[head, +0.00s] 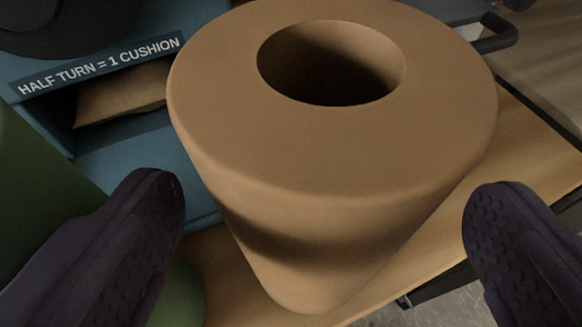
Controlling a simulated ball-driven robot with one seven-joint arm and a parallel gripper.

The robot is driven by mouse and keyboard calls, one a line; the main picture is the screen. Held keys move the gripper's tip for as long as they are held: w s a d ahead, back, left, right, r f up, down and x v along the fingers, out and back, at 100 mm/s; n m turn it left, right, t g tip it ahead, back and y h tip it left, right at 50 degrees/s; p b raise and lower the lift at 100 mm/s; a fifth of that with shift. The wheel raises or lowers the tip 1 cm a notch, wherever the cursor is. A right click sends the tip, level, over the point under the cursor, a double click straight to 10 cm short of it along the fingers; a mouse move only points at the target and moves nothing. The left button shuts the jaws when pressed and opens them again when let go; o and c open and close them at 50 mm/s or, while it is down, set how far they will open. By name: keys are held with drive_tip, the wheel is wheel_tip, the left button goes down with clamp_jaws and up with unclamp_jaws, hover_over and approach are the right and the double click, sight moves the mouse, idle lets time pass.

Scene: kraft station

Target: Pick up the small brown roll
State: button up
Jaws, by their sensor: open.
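The small brown roll (330,165) fills the middle of the head view. It stands upright on a light wooden surface (535,135), and its round hollow core faces up toward the camera. My gripper (325,215) is open, with one dark, textured finger to the left of the roll and the other to the right. Gaps show between the roll and both fingers in the picture. The fingers hold nothing. The left finger hides part of what lies behind it.
A blue machine (150,170) labelled "HALF TURN = 1 CUSHION" stands behind left, with brown paper (122,95) in its slot. A green object (35,190) is at the left edge. A dark handle (490,38) is at top right. The wooden surface's edge runs along the lower right.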

drive_tip(key=b+x, duration=0.2)
drive_tip(key=x, duration=0.2)
drive_tip(key=shift+w, duration=0.6)
drive_tip(key=c, duration=1.2)
